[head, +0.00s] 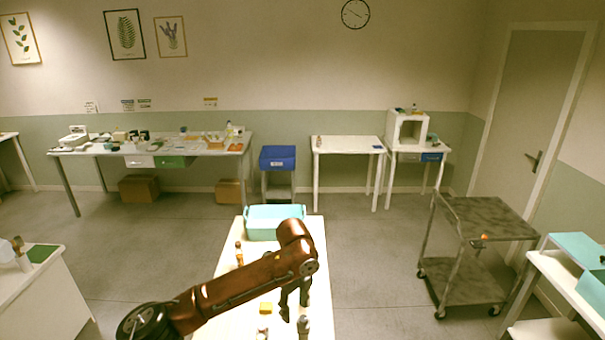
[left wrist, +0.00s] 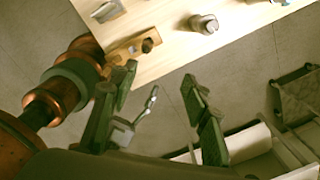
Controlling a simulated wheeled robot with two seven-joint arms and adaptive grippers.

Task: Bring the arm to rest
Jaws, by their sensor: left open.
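My left arm reaches in from the lower left of the head view and bends over the white table (head: 316,255). Its gripper (head: 294,302) points down near the table's right side. In the left wrist view the two fingers of this gripper (left wrist: 162,85) stand apart with nothing held between them. The table's edge (left wrist: 170,62) lies beyond the fingertips there. My right gripper is not seen in either view.
A teal bin (head: 275,222) stands at the table's far end. An amber bottle (head: 239,254), a yellow-orange item (head: 265,308) and a greyish bottle (head: 303,326) are near my arm. A grey cart (head: 480,218) stands right, with clear floor between.

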